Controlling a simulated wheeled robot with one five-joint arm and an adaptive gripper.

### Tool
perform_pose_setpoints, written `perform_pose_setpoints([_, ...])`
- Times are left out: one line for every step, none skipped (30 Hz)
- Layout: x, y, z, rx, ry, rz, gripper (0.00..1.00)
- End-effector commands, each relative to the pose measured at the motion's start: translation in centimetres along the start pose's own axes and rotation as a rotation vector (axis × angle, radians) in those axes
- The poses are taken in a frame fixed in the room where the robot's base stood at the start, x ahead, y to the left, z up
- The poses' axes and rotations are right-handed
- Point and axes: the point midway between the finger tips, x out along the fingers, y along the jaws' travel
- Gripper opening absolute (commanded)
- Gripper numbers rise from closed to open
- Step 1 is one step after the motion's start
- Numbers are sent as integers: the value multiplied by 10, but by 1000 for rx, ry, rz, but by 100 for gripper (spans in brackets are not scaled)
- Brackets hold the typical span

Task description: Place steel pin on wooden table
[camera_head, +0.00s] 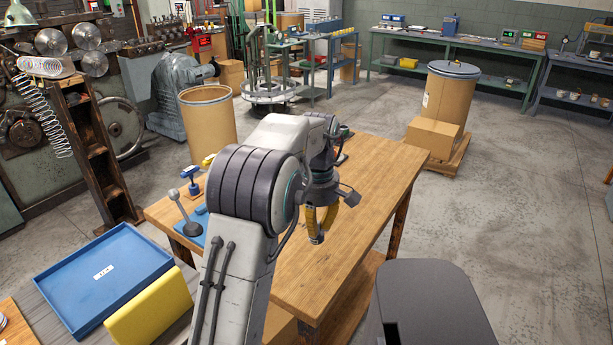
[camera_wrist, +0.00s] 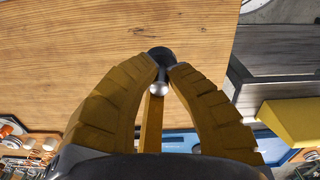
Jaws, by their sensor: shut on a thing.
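The wooden table (camera_head: 382,172) has a light brown top and fills much of the wrist view (camera_wrist: 110,55). My gripper (camera_head: 318,228) is over the table in the head view, with its yellow fingers pointing down. In the wrist view the fingers of my gripper (camera_wrist: 163,66) come together on the steel pin (camera_wrist: 159,89). The pin shows a shiny silver rounded end and a dark part at the fingertips. The fingers hide the rest. I cannot tell how far the pin is above the tabletop.
At the table's left end stand a small lever (camera_head: 182,212) and a blue vise-like tool (camera_head: 192,182). A blue tray (camera_head: 105,272) and a yellow box (camera_head: 150,312) lie at the lower left. The tabletop right of my gripper is clear.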

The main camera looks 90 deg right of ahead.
Motion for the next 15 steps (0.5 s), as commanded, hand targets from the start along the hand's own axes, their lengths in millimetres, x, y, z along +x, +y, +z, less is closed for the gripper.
perform_pose_setpoints([-3, 6, -1, -15, 0, 2, 0])
perform_pose_setpoints([-5, 9, -1, -24, 0, 3, 0])
perform_pose_setpoints([-8, 12, -1, -37, 0, 3, 0])
perform_pose_setpoints([-11, 14, -2, -47, 0, 4, 0])
perform_pose_setpoints([-14, 15, -2, -56, 0, 3, 0])
perform_pose_setpoints([-16, 17, -2, -68, 0, 3, 0])
perform_pose_setpoints([-19, 18, -2, -82, 0, 3, 0])
perform_pose_setpoints([-21, 19, -2, -95, 0, 3, 0])
perform_pose_setpoints([-23, 18, -2, -114, 0, 2, 0])
perform_pose_setpoints([-23, 17, -2, -130, 0, 1, 0])
perform_pose_setpoints([-23, 16, -3, -143, 0, 0, 0])
perform_pose_setpoints([-22, 15, -4, -157, 0, 0, 0])
perform_pose_setpoints([-21, 15, -6, -167, 0, -1, 0])
perform_pose_setpoints([-20, 15, -8, -174, 0, -2, 0])
perform_pose_setpoints([-17, 15, -12, -181, 0, -2, 0])
